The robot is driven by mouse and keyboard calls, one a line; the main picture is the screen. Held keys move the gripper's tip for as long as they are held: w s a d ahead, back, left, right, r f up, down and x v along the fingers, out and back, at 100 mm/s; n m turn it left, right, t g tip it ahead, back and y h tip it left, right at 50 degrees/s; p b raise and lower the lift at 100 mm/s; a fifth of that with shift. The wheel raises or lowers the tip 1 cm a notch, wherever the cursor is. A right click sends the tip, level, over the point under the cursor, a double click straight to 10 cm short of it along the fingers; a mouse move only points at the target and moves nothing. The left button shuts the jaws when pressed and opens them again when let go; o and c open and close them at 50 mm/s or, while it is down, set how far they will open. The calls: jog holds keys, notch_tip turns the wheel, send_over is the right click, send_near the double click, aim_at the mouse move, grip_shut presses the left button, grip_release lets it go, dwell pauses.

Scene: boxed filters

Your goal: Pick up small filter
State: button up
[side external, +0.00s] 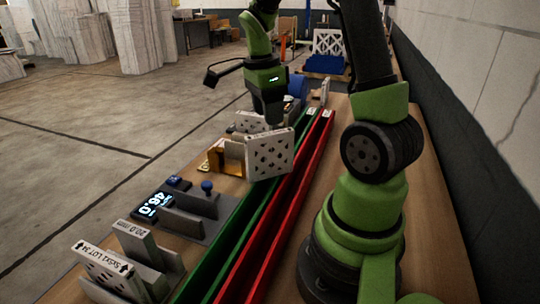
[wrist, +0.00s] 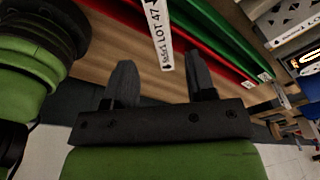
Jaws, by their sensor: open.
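A white filter (side external: 270,155) with a diamond-hole face stands tilted, just below and in front of my gripper (side external: 268,112) in the side view. My gripper points down; its fingertips are partly hidden by the filter. In the wrist view, my gripper (wrist: 160,78) has its two dark fingers apart. The narrow edge of a filter labelled LOT 47 (wrist: 158,35) shows between them, with gaps on both sides. Another white filter, labelled LOT 34 (side external: 103,264), stands in a grey holder at the front left. Which one is the small filter is unclear from size alone.
A green rail (side external: 240,228) and a red rail (side external: 262,240) run along the bench. Left of them are a brass-coloured fixture (side external: 226,160), a display reading 46.0 (side external: 153,206) and a 20.0 mm block (side external: 136,243). A filter (side external: 325,91) stands near the rails' far end.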

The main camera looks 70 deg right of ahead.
aim_at(270, 133)
jog(key=f, duration=0.8)
jog(key=shift+s+d+f, duration=0.1)
jog(key=shift+s+d, duration=0.1)
jog(key=shift+d, duration=0.15)
jog(key=shift+c, duration=0.3)
grip_shut()
